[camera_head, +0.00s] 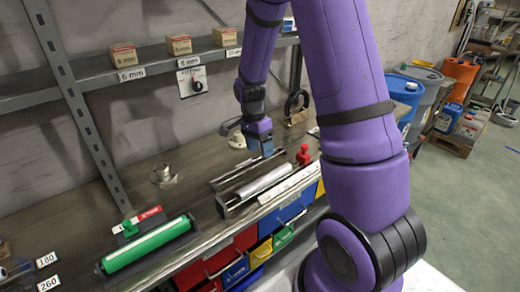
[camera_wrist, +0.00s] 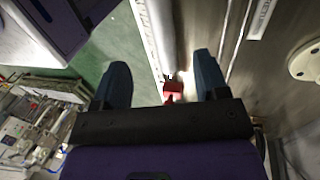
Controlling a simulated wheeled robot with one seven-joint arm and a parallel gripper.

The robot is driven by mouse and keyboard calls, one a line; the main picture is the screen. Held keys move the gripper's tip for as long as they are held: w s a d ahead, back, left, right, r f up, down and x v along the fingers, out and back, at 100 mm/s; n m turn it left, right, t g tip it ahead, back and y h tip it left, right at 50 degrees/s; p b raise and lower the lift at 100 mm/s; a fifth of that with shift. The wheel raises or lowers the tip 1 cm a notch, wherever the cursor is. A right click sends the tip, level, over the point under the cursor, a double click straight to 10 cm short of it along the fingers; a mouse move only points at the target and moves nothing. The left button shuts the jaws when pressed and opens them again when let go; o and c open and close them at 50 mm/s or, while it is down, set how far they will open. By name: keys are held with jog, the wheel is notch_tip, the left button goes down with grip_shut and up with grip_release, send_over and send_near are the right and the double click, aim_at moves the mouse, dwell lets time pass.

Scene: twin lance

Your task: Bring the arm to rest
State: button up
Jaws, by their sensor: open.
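My purple arm spans the head view from the lower right up past the top edge and down to the bench. My gripper (camera_head: 262,146) hangs above the back part of the workbench (camera_head: 150,200), near a tray holding a silver roller (camera_head: 263,183). In the wrist view my gripper (camera_wrist: 161,78) shows two dark blue fingers spread wide apart, with nothing held between them. A red knob-like piece (camera_head: 303,155) stands to the right of the gripper; a red piece (camera_wrist: 173,90) also shows beyond the fingers in the wrist view.
A green roller (camera_head: 150,245) lies in a holder at the bench's front left. A shelf (camera_head: 90,78) with small boxes runs along the wall behind. A dark clamp-like shape (camera_head: 297,103) stands behind the gripper. Coloured drawers (camera_head: 285,215) sit under the bench; drums (camera_head: 410,90) stand at right.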

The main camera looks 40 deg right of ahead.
dwell(0.3)
jog(key=s+a+r+n+t, duration=0.2)
jog(key=s+a+r+n, duration=0.15)
jog(key=r, duration=0.45)
jog(key=s+a+r+n+t, duration=0.2)
jog(key=s+r+n, duration=0.3)
jog(key=r, duration=0.3)
jog(key=s+a+r+n+t, duration=0.2)
jog(key=s+a+r+n, duration=0.15)
jog(key=r, duration=0.45)
jog(key=s+a+r+n+t, duration=0.1)
jog(key=s+n, duration=0.1)
jog(key=s, duration=0.2)
jog(key=s+r+n+t, duration=0.1)
jog(key=s+r+n, duration=0.1)
jog(key=s, duration=0.3)
jog(key=shift+s+a+r+n, duration=0.2)
jog(key=shift+a+r+n, duration=0.15)
jog(key=shift+n, duration=0.45)
